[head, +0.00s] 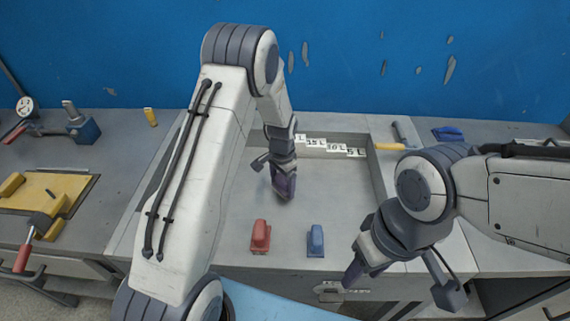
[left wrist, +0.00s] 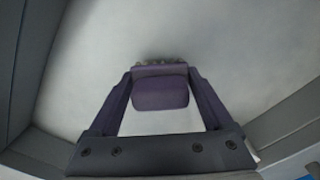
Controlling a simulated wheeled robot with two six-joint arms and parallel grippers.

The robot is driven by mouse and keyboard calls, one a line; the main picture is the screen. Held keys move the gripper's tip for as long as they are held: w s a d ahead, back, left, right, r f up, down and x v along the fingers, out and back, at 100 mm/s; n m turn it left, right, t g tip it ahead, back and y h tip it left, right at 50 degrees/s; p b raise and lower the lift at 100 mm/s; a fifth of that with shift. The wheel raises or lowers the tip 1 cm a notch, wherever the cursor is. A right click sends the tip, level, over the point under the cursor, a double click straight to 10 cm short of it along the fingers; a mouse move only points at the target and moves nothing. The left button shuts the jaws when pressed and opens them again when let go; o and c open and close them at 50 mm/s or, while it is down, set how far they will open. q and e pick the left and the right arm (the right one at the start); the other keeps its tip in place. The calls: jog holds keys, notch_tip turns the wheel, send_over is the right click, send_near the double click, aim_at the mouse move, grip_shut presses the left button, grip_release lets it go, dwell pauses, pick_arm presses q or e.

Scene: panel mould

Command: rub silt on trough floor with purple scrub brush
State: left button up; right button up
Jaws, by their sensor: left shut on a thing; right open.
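The purple scrub brush (left wrist: 160,92) is held between the fingers of my left gripper (left wrist: 160,100), with pale bristles showing at its far edge. In the head view my left gripper (head: 280,170) reaches down into the grey trough (head: 380,185), with the brush low over or on the trough floor (head: 240,205). I cannot tell whether the bristles touch the floor. No silt stands out clearly; the floor around the brush looks evenly pale grey in the left wrist view. My right gripper (head: 400,283) is open and empty in front of the trough's right side.
A red brush-like block (head: 261,237) and a blue one (head: 316,241) stand near the trough's front. White volume labels (head: 335,148) line the back wall. A yellow-handled hammer (head: 395,142) lies at the right back. Tools and a yellow tray (head: 70,187) are at left.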

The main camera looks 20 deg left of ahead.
pick_arm(q)
jog(key=shift+s+a+r+p, duration=0.1)
jog(key=shift+r+p, duration=0.2)
jog(key=shift+r, duration=0.4)
jog(key=shift+r+p, duration=1.85)
jog(key=shift+r, duration=0.5)
